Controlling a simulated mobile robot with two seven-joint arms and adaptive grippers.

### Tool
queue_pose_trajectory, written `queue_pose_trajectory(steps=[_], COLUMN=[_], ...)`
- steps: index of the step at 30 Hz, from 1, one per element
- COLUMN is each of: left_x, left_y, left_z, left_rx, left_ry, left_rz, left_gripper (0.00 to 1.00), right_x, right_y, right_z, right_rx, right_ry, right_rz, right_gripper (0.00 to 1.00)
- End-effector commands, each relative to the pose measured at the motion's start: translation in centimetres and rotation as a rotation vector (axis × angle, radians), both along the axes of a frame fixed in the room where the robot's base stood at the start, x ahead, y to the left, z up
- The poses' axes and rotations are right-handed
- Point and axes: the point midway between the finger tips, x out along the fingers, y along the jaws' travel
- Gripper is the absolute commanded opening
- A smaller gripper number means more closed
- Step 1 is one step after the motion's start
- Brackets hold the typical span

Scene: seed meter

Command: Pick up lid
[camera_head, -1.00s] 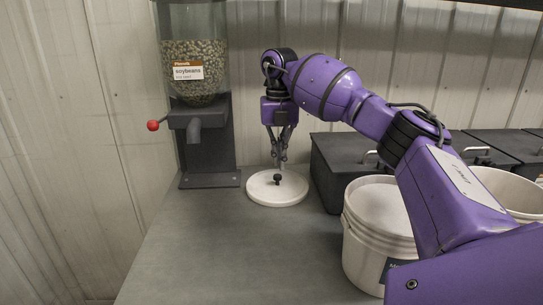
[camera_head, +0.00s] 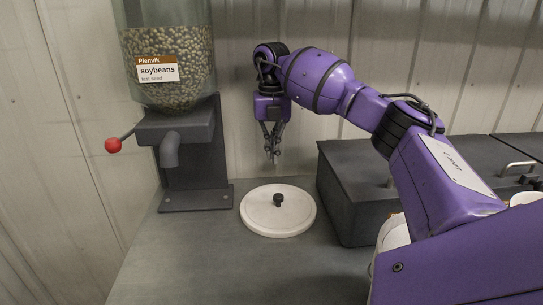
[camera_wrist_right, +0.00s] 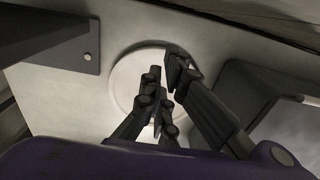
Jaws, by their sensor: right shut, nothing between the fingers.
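The lid (camera_head: 259,217) is a round white disc with a black knob (camera_head: 278,200) on top. It lies flat on the grey counter. My right gripper (camera_head: 273,158) is shut and empty. It points down above the far side of the lid, apart from the knob. In the right wrist view the gripper fingers (camera_wrist_right: 166,85) cover much of the lid (camera_wrist_right: 124,75), and the knob is hidden there. My left gripper is not in view.
A soybean dispenser (camera_head: 165,70) with a red-knobbed lever (camera_head: 113,145) stands left of the lid on a dark base plate (camera_head: 195,198). A dark grey bin (camera_head: 345,205) stands right of the lid. A white bucket (camera_head: 393,233) is mostly behind my arm. The front counter is clear.

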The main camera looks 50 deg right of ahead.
Motion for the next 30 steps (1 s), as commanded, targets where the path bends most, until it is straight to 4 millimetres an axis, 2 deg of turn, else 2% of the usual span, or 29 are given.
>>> queue_pose_trajectory(steps=[1, 11, 19, 30], left_x=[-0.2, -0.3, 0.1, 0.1], left_y=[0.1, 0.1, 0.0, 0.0], left_z=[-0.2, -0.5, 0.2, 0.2], left_rx=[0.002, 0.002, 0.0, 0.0], left_ry=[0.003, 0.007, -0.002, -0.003], left_rz=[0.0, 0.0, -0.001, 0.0], left_gripper=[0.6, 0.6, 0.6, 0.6], right_x=[-0.1, -0.1, -2.6, -3.1], right_y=[0.0, 0.0, 2.1, 2.6], right_z=[-1.3, -8.4, -7.9, -7.9], right_rx=[0.0, 0.0, -0.002, 0.0], right_ry=[0.006, 0.005, 0.001, 0.0], right_rz=[0.0, -0.001, 0.001, -0.001], right_gripper=[0.0, 0.0, 0.0, 0.0])
